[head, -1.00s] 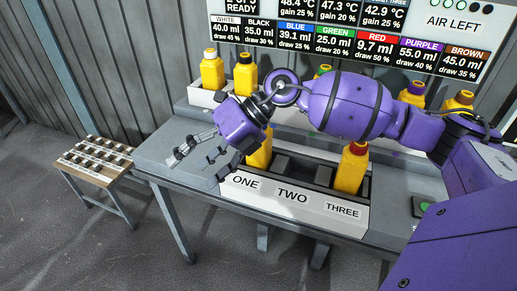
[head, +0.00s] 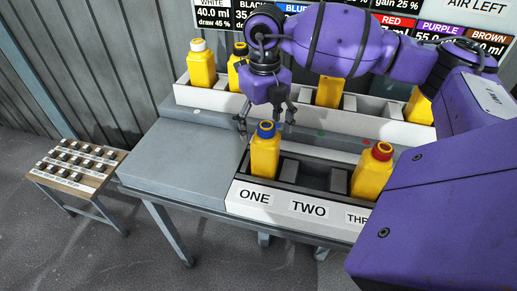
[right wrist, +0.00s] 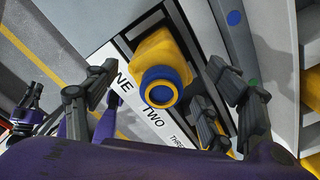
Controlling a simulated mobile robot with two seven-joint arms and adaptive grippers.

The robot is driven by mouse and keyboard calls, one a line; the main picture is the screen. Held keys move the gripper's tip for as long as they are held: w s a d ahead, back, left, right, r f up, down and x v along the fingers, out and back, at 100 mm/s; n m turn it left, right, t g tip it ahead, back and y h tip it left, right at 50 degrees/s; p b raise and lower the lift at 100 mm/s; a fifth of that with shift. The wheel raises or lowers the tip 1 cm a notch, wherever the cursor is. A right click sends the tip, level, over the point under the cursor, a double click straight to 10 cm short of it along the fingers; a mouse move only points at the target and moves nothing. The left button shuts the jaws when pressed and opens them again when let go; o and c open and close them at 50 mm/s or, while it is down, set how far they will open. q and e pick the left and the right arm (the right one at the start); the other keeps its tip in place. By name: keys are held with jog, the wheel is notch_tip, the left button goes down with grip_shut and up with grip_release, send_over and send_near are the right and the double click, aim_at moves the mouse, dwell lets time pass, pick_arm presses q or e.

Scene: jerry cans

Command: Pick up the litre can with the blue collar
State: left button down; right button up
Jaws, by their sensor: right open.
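The yellow litre can with the blue collar (head: 265,157) stands upright in the compartment marked ONE of the front rack (head: 292,208). My right gripper (head: 265,123) hangs over it, pointing down, with its fingers spread to either side of the can's top. A yellow can with a red collar (head: 372,172) stands in compartment THREE. Compartment TWO looks empty. My left gripper is not seen in the head view.
A back rack (head: 212,99) holds several yellow cans, including a white-collared one (head: 201,64) and a black-collared one (head: 238,68). A sign board hangs behind. The grey bench (head: 180,165) is clear left of the front rack. A small side table (head: 75,170) carries several dark pieces.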

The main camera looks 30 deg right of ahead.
aim_at(264, 146)
jog(key=shift+s+f, duration=0.4)
jog(key=shift+f, duration=0.4)
jog(key=shift+s+f, duration=0.1)
jog(key=shift+f, duration=0.25)
notch_tip(264, 146, down, 4)
jog(key=shift+a+f+p, duration=0.15)
jog(key=shift+f+p, duration=0.05)
jog(key=shift+p, duration=0.25)
jog(key=c, duration=1.2)
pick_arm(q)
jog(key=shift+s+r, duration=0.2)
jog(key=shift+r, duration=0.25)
pick_arm(e)
jog(key=shift+r, duration=0.1)
